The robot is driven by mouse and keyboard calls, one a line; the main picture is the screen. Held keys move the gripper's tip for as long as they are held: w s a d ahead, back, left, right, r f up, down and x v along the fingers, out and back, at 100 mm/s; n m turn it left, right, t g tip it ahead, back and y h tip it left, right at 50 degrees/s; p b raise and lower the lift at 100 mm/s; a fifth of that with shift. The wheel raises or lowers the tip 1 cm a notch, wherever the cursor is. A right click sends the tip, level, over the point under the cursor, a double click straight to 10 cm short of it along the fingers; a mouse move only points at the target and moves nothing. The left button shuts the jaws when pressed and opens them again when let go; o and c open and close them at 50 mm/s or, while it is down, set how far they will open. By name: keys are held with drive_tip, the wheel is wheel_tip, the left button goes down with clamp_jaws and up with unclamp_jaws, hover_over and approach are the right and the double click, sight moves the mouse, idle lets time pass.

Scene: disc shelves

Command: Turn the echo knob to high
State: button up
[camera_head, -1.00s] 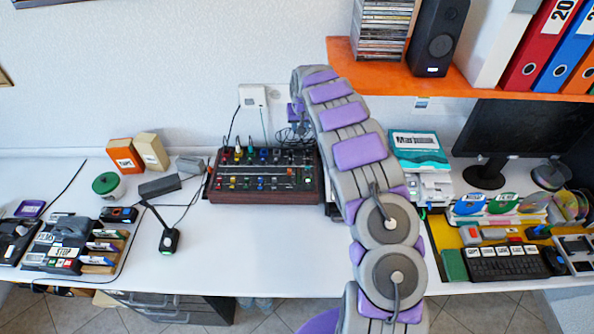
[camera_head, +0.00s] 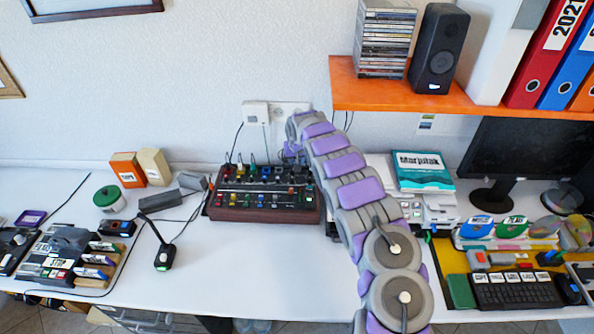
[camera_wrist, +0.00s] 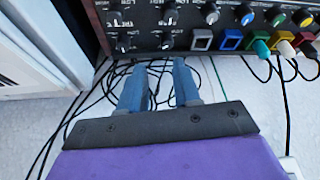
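The sound console (camera_head: 240,214) is a dark panel with a reddish-brown front, standing on the white desk by the wall. In the wrist view the console's panel (camera_wrist: 190,28) fills the top, with black knobs at the left, one of them a small knob (camera_wrist: 123,43). Small white labels sit around these knobs, but I cannot tell surely which is the echo knob. My gripper (camera_wrist: 158,68) has two blue fingers, apart with nothing between them. They point at the panel's edge near the left knobs.
Cables (camera_wrist: 95,105) lie behind the console, under my gripper. Colored plugs (camera_wrist: 285,49) stick out along the panel edge. An orange shelf (camera_head: 460,97) with a black speaker (camera_head: 438,48) overhangs at the right. Bare desk (camera_head: 270,262) lies before the console.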

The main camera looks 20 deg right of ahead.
sight(292, 169)
drive_tip(key=a+f, duration=0.1)
drive_tip(key=w+a+f, duration=0.1)
drive_tip(key=a, duration=0.1)
drive_tip(key=shift+w+f+b, duration=0.1)
drive_tip(key=shift+f+b, duration=0.2)
drive_tip(key=d+f, duration=0.1)
drive_tip(key=d, duration=0.1)
drive_tip(key=w+d+f+b, duration=0.1)
drive_tip(key=f, duration=0.1)
drive_tip(key=shift+w+d+f, duration=0.15)
drive_tip(key=shift+d+f, duration=0.15)
drive_tip(key=shift+d, duration=0.05)
drive_tip(key=a, duration=0.1)
drive_tip(key=a+f, duration=0.1)
drive_tip(key=a, duration=0.1)
drive_tip(key=shift+w+f, duration=0.25)
drive_tip(key=shift+w+d+f, duration=0.1)
drive_tip(key=shift+d+f, duration=0.05)
drive_tip(key=shift+f, duration=0.05)
drive_tip(key=shift+d+r, duration=0.1)
drive_tip(key=shift+d, duration=0.6)
drive_tip(key=shift+c, duration=0.6)
drive_tip(key=shift+d, duration=0.1)
drive_tip(key=shift+c, duration=0.7)
drive_tip(key=shift+a, duration=0.25)
clamp_jaws()
